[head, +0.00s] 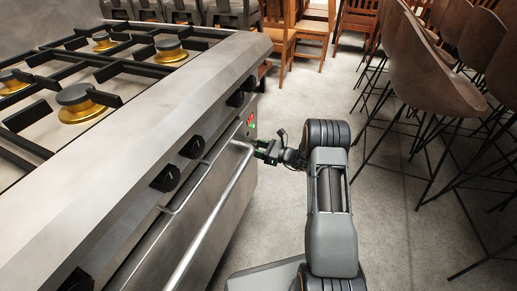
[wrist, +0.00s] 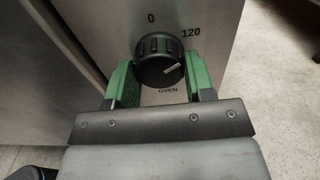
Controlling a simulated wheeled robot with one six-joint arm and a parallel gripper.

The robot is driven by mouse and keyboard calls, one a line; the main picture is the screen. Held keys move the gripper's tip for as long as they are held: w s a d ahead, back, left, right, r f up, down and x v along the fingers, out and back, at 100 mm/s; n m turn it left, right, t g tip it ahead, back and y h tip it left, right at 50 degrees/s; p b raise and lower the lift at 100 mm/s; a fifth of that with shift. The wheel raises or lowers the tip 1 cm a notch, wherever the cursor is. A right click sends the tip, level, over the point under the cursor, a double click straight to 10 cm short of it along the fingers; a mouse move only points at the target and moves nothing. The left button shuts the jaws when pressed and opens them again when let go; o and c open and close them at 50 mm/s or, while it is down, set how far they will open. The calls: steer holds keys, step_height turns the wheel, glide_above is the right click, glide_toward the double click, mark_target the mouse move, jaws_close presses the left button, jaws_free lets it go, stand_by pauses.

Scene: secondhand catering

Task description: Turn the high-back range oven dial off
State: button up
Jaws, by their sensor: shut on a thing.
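The oven dial (wrist: 160,60) is a round black knob with a ribbed rim on a steel panel, with "0", "120" and "OVEN" marked around it. Its white pointer line slants right and slightly up, a little below the direction of the "120" mark. My gripper (wrist: 161,75) is shut on the dial, one green finger at its left side and one at its right. In the head view my gripper (head: 266,150) is at the front panel of the range (head: 165,102), near its far end. The dial cannot be made out there behind the gripper.
Other black knobs (head: 193,147) line the front panel. A steel rail (head: 212,215) runs along the front below them, close to my gripper. Red and green lights (head: 251,122) show by the gripper. Brown stools (head: 430,75) stand at right; grey floor (head: 400,230) is clear between.

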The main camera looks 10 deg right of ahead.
steer(key=shift+n, duration=0.3)
steer(key=n+b, duration=0.3)
steer(key=n, duration=0.1)
steer(key=n+b, duration=0.3)
steer(key=n, duration=0.1)
steer(key=shift+w+d+n, duration=0.15)
steer(key=shift+d+n, duration=0.05)
steer(key=shift+n, duration=0.2)
steer(key=shift+r+n+b, duration=0.1)
steer(key=shift+n+b, duration=0.4)
steer(key=shift+n, duration=0.7)
steer(key=o, duration=0.6)
steer(key=shift+d, duration=0.1)
steer(key=o, duration=0.3)
steer(key=shift+a, duration=0.2)
steer(key=shift+d, duration=0.1)
steer(key=p+v, duration=0.4)
steer(key=v, duration=0.9)
steer(key=shift+s+d, duration=0.3)
